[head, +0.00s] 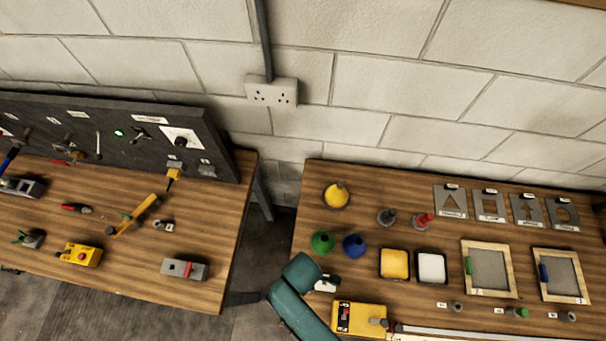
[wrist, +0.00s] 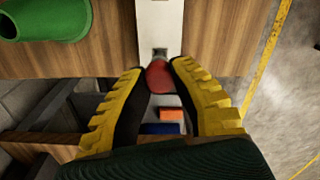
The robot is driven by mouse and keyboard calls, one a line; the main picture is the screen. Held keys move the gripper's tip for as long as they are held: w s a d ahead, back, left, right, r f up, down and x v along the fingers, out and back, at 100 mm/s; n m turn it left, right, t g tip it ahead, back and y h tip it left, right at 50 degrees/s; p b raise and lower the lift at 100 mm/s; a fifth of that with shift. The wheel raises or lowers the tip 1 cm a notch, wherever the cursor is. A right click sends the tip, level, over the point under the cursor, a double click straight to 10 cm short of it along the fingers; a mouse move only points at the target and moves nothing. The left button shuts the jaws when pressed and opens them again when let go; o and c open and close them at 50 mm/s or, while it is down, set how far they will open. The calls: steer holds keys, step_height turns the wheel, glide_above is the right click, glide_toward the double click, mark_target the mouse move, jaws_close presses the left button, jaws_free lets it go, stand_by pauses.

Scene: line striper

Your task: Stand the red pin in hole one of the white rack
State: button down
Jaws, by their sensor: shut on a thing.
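My gripper (wrist: 158,70) shows in the wrist view with its yellow and black fingers closed on the red pin (wrist: 158,78). The pin's red body sits between the fingertips, and a grey end shows just beyond it. The white rack (wrist: 160,22) runs up from there, with a dark square opening (wrist: 160,53) just past the grey end. I cannot tell whether the pin touches the rack. In the head view my teal arm covers the area; a small white piece beside it, perhaps the rack (head: 326,282), shows. The fingers and pin are hidden there.
A green funnel (wrist: 45,18) lies left of the rack, with wooden tabletop on both sides. Beyond the table edge, orange (wrist: 172,114) and blue (wrist: 160,128) things lie lower. A yellow box (head: 358,317) stands right of my arm. A blue funnel (head: 354,245) is nearby.

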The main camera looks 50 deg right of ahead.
steer(key=shift+f+b, duration=0.75)
steer(key=shift+f, duration=0.4)
steer(key=c, duration=0.6)
jaws_free()
step_height(320, 180, up, 5)
steer(key=p, duration=0.5)
steer(key=shift+r+p, duration=0.1)
steer(key=shift+p, duration=0.2)
steer(key=shift+r, duration=0.95)
